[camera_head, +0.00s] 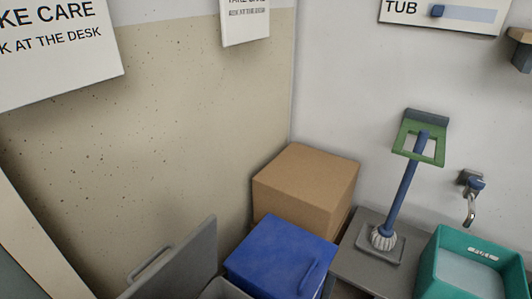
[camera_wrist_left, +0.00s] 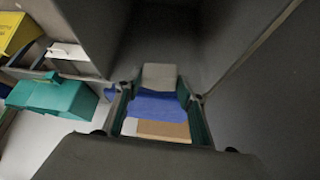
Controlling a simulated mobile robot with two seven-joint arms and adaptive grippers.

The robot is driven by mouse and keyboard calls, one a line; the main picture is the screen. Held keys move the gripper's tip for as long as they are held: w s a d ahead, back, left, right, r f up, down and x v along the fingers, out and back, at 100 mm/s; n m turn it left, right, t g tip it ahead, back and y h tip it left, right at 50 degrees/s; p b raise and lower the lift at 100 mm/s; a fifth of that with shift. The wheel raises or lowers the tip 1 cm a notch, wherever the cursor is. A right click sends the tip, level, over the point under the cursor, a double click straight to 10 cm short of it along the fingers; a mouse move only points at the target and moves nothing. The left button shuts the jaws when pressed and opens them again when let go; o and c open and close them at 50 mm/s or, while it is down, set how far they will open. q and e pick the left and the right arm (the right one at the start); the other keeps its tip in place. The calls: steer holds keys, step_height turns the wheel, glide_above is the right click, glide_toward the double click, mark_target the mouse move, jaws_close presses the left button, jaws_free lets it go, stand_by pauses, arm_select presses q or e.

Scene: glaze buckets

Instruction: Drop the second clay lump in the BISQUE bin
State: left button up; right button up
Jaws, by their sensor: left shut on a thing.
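My left gripper (camera_wrist_left: 160,98) shows in the left wrist view, with a dark teal finger on each side. It is shut on a pale grey, block-like thing (camera_wrist_left: 159,76) at its far end. This may be a clay lump, but I cannot tell for sure. In the head view, a grey bin (camera_head: 222,291) shows only its rim at the bottom edge, with its grey lid (camera_head: 190,268) standing open. A blue lid (camera_head: 280,255) with a handle lies closed to its right. No BISQUE label is readable. Neither gripper shows in the head view.
A cardboard box (camera_head: 305,190) stands behind the blue lid. A yellow container (camera_wrist_left: 17,33) shows at left in the wrist view.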

arm_select(q)
steer(key=o, duration=1.2)
steer(key=shift+c, duration=0.2)
steer(key=shift+o, duration=0.3)
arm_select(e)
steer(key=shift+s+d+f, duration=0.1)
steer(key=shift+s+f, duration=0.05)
arm_select(q)
steer(key=v, duration=1.2)
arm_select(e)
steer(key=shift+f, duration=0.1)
arm_select(q)
steer(key=shift+d+r, duration=0.1)
